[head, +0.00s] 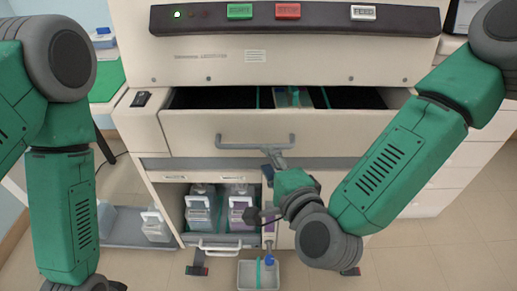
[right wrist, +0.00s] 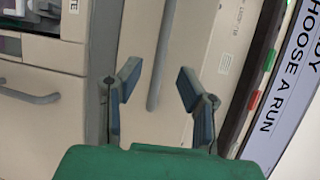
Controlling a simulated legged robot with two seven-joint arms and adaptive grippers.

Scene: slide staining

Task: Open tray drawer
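The wide cream tray drawer (head: 320,130) stands pulled out partway below the button panel in the head view. Its dark inside shows, with a small pale item and teal strips near the middle. A grey bar handle (head: 235,142) is on its front. My right gripper (head: 272,155) is at the right part of this handle. In the right wrist view the fingers of my right gripper (right wrist: 159,70) are spread apart, with the handle (right wrist: 161,55) showing between them; neither finger visibly touches it. My left arm shows at the left, but its gripper is out of view.
Below, an open bay holds lidded containers (head: 200,208), with a low handle (head: 219,246) under it. A small tray (head: 258,274) juts out at the bottom. Green, red and white buttons (head: 287,11) line the panel above. Floor is clear at lower right.

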